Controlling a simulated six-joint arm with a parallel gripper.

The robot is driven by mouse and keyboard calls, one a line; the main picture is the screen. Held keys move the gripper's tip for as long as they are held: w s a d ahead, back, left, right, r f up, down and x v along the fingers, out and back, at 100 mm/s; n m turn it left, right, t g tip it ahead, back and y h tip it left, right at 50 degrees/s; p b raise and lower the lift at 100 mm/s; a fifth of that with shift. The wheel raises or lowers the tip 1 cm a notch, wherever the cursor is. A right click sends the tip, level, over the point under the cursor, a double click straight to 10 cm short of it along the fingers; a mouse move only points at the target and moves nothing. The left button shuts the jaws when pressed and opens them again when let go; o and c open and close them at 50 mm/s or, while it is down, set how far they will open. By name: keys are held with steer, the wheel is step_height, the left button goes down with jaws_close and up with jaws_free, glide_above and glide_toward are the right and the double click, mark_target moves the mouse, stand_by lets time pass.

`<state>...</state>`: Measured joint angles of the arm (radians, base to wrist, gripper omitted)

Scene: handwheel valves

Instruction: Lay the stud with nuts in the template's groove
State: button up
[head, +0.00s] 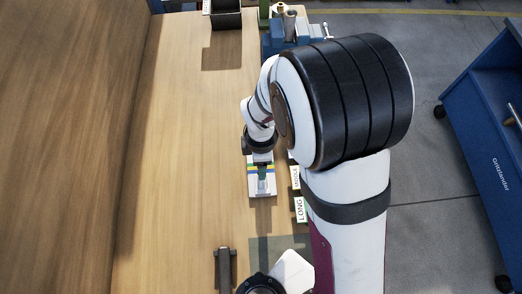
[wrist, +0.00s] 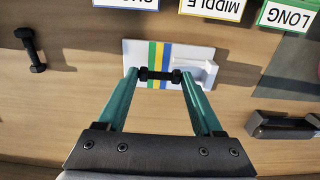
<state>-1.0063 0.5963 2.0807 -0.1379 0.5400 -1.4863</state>
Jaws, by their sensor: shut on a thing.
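My gripper (wrist: 160,77) has two teal fingers shut on the ends of a short black stud with nuts (wrist: 160,75), which lies crosswise between the fingertips. The template (wrist: 137,48) is a white plate with green, yellow and blue stripes and a raised white block on its right side. The held stud is over the striped part, beside the block; I cannot tell whether it touches the plate. The groove is not clearly visible. In the head view my gripper (head: 263,172) is over the template (head: 262,191), and the stud cannot be made out there.
Another black stud with nuts (wrist: 31,49) lies on the table at the left. Labels MIDDLE (wrist: 214,8) and LONG (wrist: 287,15), and a partly cut-off one (wrist: 127,4), lie beyond the template. A dark fixture (wrist: 284,125) sits at right. A black bin (head: 226,17) stands far back.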

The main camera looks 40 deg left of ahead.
steer(key=shift+f, duration=0.8)
steer(key=o, duration=1.4)
